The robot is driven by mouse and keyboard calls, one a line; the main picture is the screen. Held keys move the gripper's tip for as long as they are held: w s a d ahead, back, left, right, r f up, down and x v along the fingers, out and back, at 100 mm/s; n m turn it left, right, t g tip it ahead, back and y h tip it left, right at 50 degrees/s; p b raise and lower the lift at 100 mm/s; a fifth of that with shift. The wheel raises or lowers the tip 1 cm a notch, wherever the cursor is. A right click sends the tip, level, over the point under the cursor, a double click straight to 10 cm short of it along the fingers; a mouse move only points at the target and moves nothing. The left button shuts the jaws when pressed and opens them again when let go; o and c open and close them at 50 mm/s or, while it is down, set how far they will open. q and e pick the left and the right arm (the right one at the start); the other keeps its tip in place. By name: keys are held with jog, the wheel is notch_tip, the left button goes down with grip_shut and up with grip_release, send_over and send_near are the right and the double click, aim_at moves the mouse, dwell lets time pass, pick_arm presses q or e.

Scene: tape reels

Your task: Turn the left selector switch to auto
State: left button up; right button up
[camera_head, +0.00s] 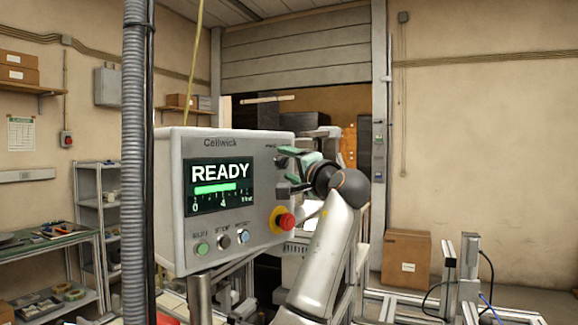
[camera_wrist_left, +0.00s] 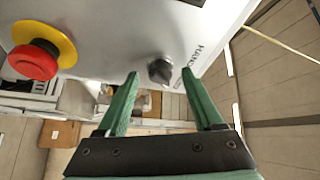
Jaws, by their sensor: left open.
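A black selector knob (camera_wrist_left: 160,71) sits on the grey face of the control box (camera_wrist_left: 115,35). Printed letters beside it seem to begin with "HAN". My left gripper (camera_wrist_left: 161,82) is open with its green fingers spread on either side of the knob. I cannot tell whether they touch it. I cannot read clearly which way the knob points. In the head view my left gripper (camera_head: 281,172) is at the right side of the control box (camera_head: 225,145) and hides the knob. My right gripper is in neither view.
A red emergency button on a yellow ring (camera_head: 284,221) sticks out below my left gripper. The screen (camera_head: 220,185) reads READY, with several small buttons under it. A ribbed grey conduit (camera_head: 135,160) stands in front at left. A cardboard box (camera_head: 406,258) is at right.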

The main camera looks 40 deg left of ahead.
pick_arm(q)
jog(key=shift+s+d+f, duration=0.15)
jog(key=shift+d, duration=0.35)
jog(key=b+v, duration=0.4)
jog(key=v, duration=0.7)
jog(key=shift+d, duration=0.25)
jog(key=shift+s, duration=0.1)
